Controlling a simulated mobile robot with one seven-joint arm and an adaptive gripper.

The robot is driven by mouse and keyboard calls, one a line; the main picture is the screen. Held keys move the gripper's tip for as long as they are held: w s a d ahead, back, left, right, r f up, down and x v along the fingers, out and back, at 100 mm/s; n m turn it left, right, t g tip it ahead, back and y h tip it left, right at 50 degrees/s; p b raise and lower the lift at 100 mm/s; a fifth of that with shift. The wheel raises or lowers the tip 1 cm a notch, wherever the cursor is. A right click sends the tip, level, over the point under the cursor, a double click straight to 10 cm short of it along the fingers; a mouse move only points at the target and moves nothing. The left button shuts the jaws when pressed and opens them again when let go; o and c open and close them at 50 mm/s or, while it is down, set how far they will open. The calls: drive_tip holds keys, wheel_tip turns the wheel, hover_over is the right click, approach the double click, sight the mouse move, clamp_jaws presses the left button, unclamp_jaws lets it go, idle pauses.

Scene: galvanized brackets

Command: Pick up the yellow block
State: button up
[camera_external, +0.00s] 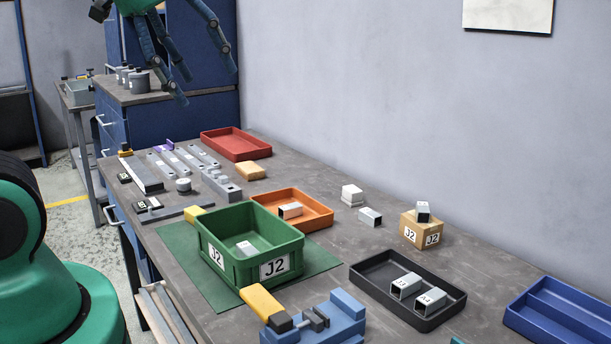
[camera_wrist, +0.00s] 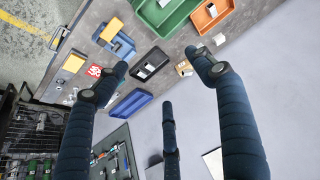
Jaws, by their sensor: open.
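Several yellow pieces lie on the bench, and I cannot tell which is the task's yellow block. A flat yellow-tan block (camera_external: 250,171) lies near the red tray. A longer yellow block (camera_external: 262,303) is at the blue vise, in front of the green bin; a yellow piece (camera_wrist: 111,30) also shows by the vise in the wrist view. A small yellow piece (camera_external: 195,214) shows behind the green bin's left corner. In the wrist view another yellow piece (camera_wrist: 74,62) lies near the bench edge. My three-fingered gripper (camera_external: 200,82) is open, empty and high above the far end; its fingers spread in the wrist view (camera_wrist: 160,73).
The green bin (camera_external: 229,253) holds a bracket. An orange tray (camera_external: 318,217), a black tray (camera_external: 368,281) with brackets, a blue tray (camera_external: 560,312) and a cardboard box (camera_external: 408,229) stand around it. Metal parts crowd the far left. Bare bench shows along the wall.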

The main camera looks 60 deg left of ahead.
drive_tip(key=w+a+f+n+g+b, duration=0.1)
drive_tip(key=w+a+f, duration=0.45)
drive_tip(key=a, duration=0.35)
drive_tip(key=w+a+f+g+b, duration=0.1)
drive_tip(key=w+a+f+b, duration=0.1)
drive_tip(key=w+a+f, duration=0.35)
drive_tip(key=s+a+f+b, duration=0.1)
drive_tip(key=a+f, duration=0.7)
drive_tip(key=a, duration=0.3)
drive_tip(key=s+a+f+n+g+b, duration=0.1)
drive_tip(key=s+a+f, duration=0.1)
drive_tip(key=a+f, duration=0.6)
drive_tip(key=a, duration=0.2)
drive_tip(key=shift+a+f+g, duration=0.3)
drive_tip(key=shift+a, duration=0.05)
drive_tip(key=b, duration=0.2)
hover_over(194, 210)
drive_tip(key=shift+s+f, duration=0.25)
drive_tip(key=shift+f, duration=1.85)
drive_tip(key=shift+s+f, duration=0.2)
drive_tip(key=shift+f, duration=1.9)
